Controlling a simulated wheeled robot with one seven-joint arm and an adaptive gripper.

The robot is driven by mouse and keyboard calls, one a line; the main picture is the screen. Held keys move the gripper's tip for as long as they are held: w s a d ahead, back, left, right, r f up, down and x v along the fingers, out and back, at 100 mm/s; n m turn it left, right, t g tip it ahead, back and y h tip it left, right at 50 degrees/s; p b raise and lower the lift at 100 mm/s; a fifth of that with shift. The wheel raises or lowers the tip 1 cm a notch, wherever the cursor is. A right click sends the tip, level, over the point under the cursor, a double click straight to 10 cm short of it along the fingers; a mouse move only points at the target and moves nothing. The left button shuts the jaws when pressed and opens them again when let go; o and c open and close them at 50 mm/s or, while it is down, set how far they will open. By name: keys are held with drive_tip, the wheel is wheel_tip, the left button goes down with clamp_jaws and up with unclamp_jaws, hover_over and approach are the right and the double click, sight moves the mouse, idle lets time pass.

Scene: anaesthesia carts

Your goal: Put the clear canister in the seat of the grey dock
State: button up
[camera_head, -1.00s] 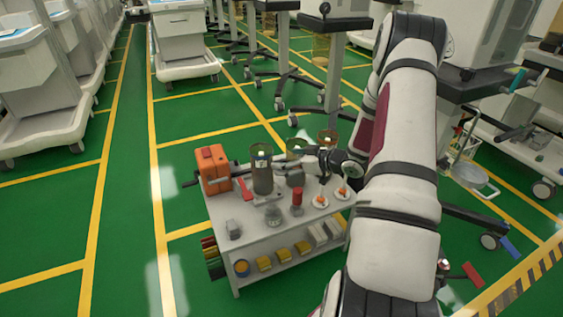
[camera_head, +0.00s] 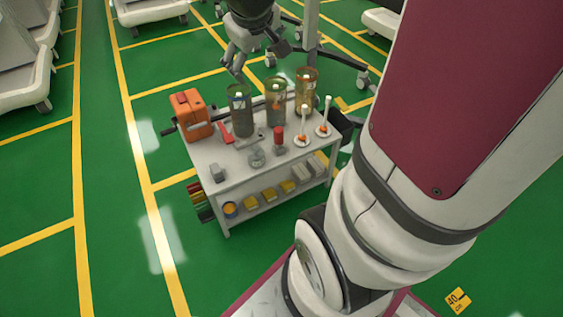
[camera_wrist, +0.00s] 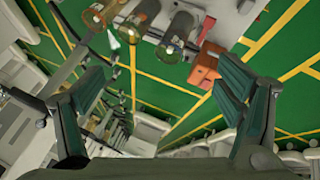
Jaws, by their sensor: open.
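Three see-through cylindrical canisters stand upright at the back of a small cart. The left one (camera_head: 240,118) looks smoky grey, the middle one (camera_head: 275,104) greenish-grey and the right one (camera_head: 306,92) amber. I cannot tell for sure which is the clear canister. The three also show at the top of the wrist view, the smoky one (camera_wrist: 178,34) nearest the orange box. The grey dock and its seat are not clearly made out among the grey parts around the canisters. My gripper (camera_head: 256,60) is open and empty, above and behind the canisters; its spread fingers (camera_wrist: 162,82) show in the wrist view.
The cart top (camera_head: 225,165) also holds an orange box (camera_head: 190,115), a red-topped jar (camera_head: 279,140), a glass jar (camera_head: 257,156) and two white sticks on round bases (camera_head: 303,138). Green floor lies open at left.

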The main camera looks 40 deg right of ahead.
drive_tip(key=s+a+g+y, duration=0.2)
drive_tip(key=s+a, duration=0.7)
drive_tip(key=s, duration=0.4)
drive_tip(key=s+a+r+g+y, duration=0.1)
drive_tip(key=s+a+g+y, duration=0.1)
drive_tip(key=s+a, duration=0.7)
drive_tip(key=s, duration=0.4)
drive_tip(key=shift+s+a+r+g, duration=0.2)
drive_tip(key=shift+s+r+g, duration=0.05)
drive_tip(key=shift+s+g, duration=0.15)
wheel_tip(320, 180, up, 32)
drive_tip(key=t+p, duration=0.4)
drive_tip(key=p, duration=2.6)
drive_tip(key=shift+d+f, duration=0.15)
drive_tip(key=shift+d, duration=0.1)
